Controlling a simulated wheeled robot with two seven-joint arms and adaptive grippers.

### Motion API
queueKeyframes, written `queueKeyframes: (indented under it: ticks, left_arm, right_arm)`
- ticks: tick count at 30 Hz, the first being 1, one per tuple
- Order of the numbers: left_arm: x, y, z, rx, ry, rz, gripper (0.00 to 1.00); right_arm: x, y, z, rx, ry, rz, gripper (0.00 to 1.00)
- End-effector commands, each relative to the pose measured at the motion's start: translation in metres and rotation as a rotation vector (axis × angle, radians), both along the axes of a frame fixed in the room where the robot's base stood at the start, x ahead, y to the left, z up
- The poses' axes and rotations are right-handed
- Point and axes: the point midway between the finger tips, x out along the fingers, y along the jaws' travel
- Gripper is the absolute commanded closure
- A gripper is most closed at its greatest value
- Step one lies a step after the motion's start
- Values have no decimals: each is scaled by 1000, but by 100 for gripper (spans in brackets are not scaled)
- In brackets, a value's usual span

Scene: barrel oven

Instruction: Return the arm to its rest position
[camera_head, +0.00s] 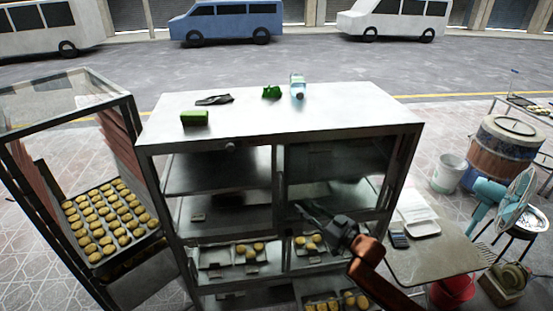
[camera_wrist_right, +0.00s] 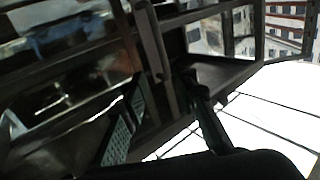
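My right arm, orange and black, comes in from the lower right in the head view. Its dark gripper (camera_head: 312,214) is in front of the right half of the metal display cabinet (camera_head: 277,220). In the right wrist view the two fingers of this gripper (camera_wrist_right: 165,95) stand apart, with the cabinet's dark frame and shelves beyond them. I see nothing held between them. Whether the gripper touches the cabinet front cannot be told. My left arm and gripper are not in view.
Trays of round buns (camera_head: 237,254) sit on the lower shelves. A glass-sided rack (camera_head: 120,104) with buns stands left. A small table (camera_head: 440,259), fan (camera_head: 515,200) and barrel oven (camera_head: 505,150) stand right. A bottle (camera_head: 298,86) and green box (camera_head: 195,118) are on top.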

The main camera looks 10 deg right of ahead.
Motion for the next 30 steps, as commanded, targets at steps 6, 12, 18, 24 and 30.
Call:
queueKeyframes:
  ticks: [6, 12, 18, 24, 30]
  left_arm:
    - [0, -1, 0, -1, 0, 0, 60]
    - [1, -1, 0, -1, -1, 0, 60]
    - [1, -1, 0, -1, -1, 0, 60]
    - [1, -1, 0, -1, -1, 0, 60]
    - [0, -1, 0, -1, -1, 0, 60]
  right_arm:
    - [-20, 6, -46, -32, 85, -36, 73]
    - [-97, -2, -157, -152, 337, -166, 73]
    - [-208, -38, -243, -275, 638, -315, 73]
    - [-302, -69, -283, -350, 875, -415, 73]
    - [-368, -86, -300, -384, 1032, -472, 73]
